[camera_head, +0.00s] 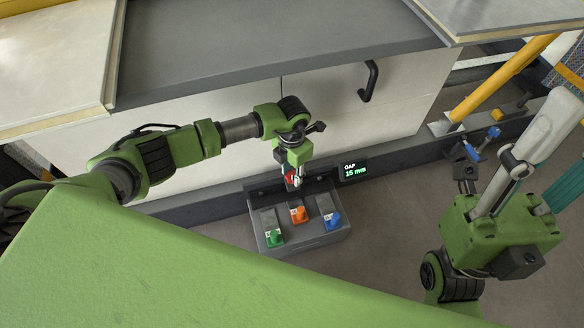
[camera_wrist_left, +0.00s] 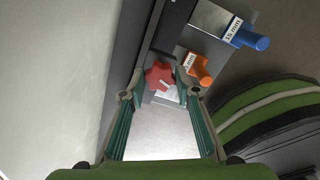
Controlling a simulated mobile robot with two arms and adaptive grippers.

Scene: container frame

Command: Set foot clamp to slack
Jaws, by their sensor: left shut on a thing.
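A red star-shaped knob (camera_wrist_left: 160,76) sits between the fingertips of my left gripper (camera_wrist_left: 154,93), which is shut on it. In the head view my left gripper (camera_head: 291,180) reaches down at the back of a grey tray, and a little of the red knob (camera_head: 289,174) shows there. A black display (camera_head: 353,171) to its right reads "GAP 15 mm". What the knob is mounted on is mostly hidden. My right gripper (camera_head: 556,150) is at the right edge of the head view, partly cut off, with its fingers apart and nothing seen between them.
The grey tray (camera_head: 308,244) holds pieces with green (camera_head: 275,237), orange (camera_head: 298,214) and blue (camera_head: 332,219) ends. The blue one's label reads 15 mm in the wrist view. White panels with a black handle (camera_head: 369,82) stand behind. A yellow post (camera_head: 497,80) stands right.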

